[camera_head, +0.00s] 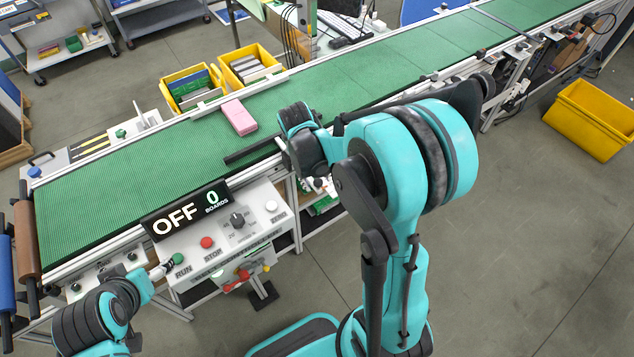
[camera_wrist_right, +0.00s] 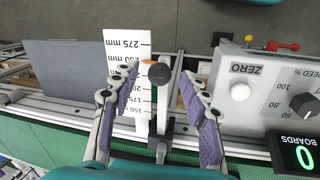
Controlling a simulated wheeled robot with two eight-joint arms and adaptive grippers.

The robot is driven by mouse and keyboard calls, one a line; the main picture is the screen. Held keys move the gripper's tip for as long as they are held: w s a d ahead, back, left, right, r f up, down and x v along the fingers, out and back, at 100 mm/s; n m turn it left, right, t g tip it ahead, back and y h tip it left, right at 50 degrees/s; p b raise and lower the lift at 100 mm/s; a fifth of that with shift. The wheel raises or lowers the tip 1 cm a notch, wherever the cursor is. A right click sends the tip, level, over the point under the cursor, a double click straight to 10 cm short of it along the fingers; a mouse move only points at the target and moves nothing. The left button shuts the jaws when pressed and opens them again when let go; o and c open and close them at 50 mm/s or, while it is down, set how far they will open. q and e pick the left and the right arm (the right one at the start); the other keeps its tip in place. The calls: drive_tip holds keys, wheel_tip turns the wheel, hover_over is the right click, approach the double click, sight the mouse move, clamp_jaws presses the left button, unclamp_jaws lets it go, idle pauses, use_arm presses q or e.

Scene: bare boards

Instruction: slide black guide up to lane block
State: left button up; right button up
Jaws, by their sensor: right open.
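The black guide (camera_head: 250,151) is a dark bar lying across the near part of the green belt. A pink block (camera_head: 239,117), likely the lane block, sits on the belt beyond the bar, apart from it. My right gripper (camera_wrist_right: 160,75) is open in the wrist view, its purple-padded fingers either side of a black knob (camera_wrist_right: 159,74) on a post, apart from it. The knob stands before a white millimetre scale (camera_wrist_right: 126,65). In the head view my right arm hides much of this spot. My left gripper (camera_head: 166,268) is by the green RUN button (camera_head: 178,259); its fingers are unclear.
A control panel (camera_head: 222,245) with an OFF display (camera_head: 186,210) stands at the belt's near side. Its zero button (camera_wrist_right: 240,92) is right of my right gripper in the wrist view. Yellow crates (camera_head: 194,87) stand beyond the belt.

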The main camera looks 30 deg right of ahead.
drive_tip(key=shift+d+f, duration=0.15)
drive_tip(key=shift+f, duration=0.5)
drive_tip(key=shift+d+f, duration=0.15)
drive_tip(key=shift+f, duration=0.5)
clamp_jaws()
drive_tip(key=w, duration=0.5)
drive_tip(key=w+b, duration=0.1)
drive_tip(key=w, duration=0.2)
drive_tip(key=shift+w+a, duration=0.2)
drive_tip(key=shift+a, duration=0.1)
unclamp_jaws()
drive_tip(key=shift+r, duration=0.15)
